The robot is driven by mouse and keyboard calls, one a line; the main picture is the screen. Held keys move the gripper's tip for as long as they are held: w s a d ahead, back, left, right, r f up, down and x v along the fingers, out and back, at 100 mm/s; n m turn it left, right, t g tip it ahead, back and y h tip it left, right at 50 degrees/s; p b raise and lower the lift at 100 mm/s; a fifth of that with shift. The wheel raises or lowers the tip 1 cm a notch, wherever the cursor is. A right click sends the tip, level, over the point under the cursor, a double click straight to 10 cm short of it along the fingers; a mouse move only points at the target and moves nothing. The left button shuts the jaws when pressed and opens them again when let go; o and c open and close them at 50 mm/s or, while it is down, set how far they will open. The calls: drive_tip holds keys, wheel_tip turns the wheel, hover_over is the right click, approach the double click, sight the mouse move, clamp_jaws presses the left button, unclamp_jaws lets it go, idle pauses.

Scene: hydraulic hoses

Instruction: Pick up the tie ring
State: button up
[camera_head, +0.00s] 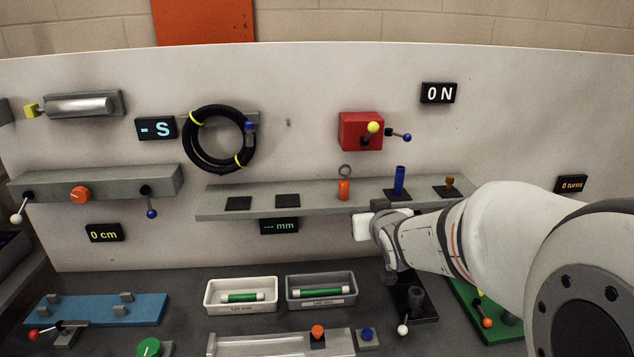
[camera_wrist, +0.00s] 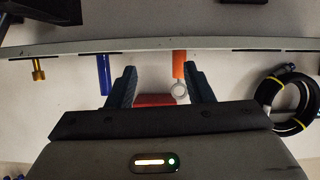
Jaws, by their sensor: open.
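A small grey ring (camera_head: 345,170) sits at the top of an upright orange handle (camera_head: 344,189) on the grey wall shelf; I take this as the tie ring. In the wrist view the orange handle (camera_wrist: 178,64) and pale ring (camera_wrist: 180,91) appear upside down. My gripper (camera_wrist: 160,72) is open, with its dark fingers to either side and nothing held. The ring shows between them, closer to the right finger. In the head view my gripper's white end is below and right of the handle; its fingers cannot be made out there.
A blue cylinder (camera_head: 399,180) and a gold piece (camera_head: 450,183) stand right of the handle on the shelf (camera_head: 315,198). A black hose coil (camera_head: 219,138) with yellow bands hangs left. Trays (camera_head: 240,308) stand below.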

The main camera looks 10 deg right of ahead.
sight(346, 188)
drive_tip(key=w+t+y, duration=0.1)
drive_tip(key=w, duration=0.1)
drive_tip(key=w+a+n+t+y, duration=0.1)
drive_tip(key=w, duration=0.1)
drive_tip(key=w+a+r+t+y, duration=0.1)
drive_tip(key=w, duration=0.1)
drive_tip(key=shift+w+n, duration=0.1)
drive_tip(key=shift+n, duration=0.2)
drive_tip(key=shift+p+x, duration=1.2)
drive_tip(key=shift+x, duration=2.3)
drive_tip(key=shift+c, duration=0.6)
clamp_jaws()
